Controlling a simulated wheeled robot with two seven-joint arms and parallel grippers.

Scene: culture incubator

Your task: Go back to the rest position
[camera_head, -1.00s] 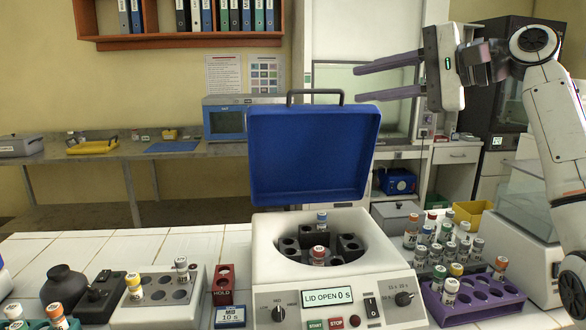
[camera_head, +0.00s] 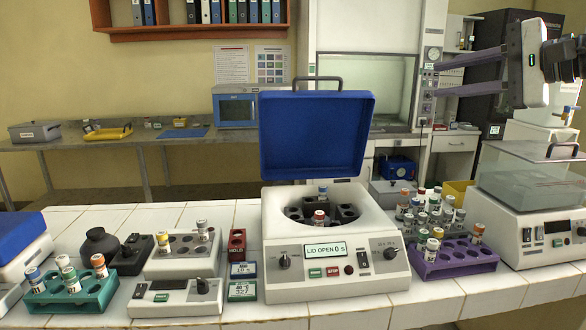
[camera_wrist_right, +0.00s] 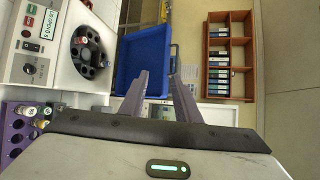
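My right gripper (camera_head: 470,74) is raised at the upper right of the head view, with its two purple-grey fingers pointing left. The fingers are spread apart with nothing between them. In the right wrist view its fingers (camera_wrist_right: 160,98) also stand apart and empty. My left gripper is not in view. The centrifuge (camera_head: 285,255) stands in the middle of the bench with its blue lid (camera_head: 316,135) up; its display reads LID OPEN 0 S. Two capped tubes stand in its rotor (camera_head: 319,217). The gripper is clear of the lid, to its right and higher.
A purple rack (camera_head: 455,262) with vials behind it stands right of the centrifuge. A clear-lidded machine (camera_head: 530,225) is at the far right. A teal rack (camera_head: 70,300) and a grey tube block (camera_head: 183,265) stand at the left. A fume hood (camera_head: 362,70) is behind.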

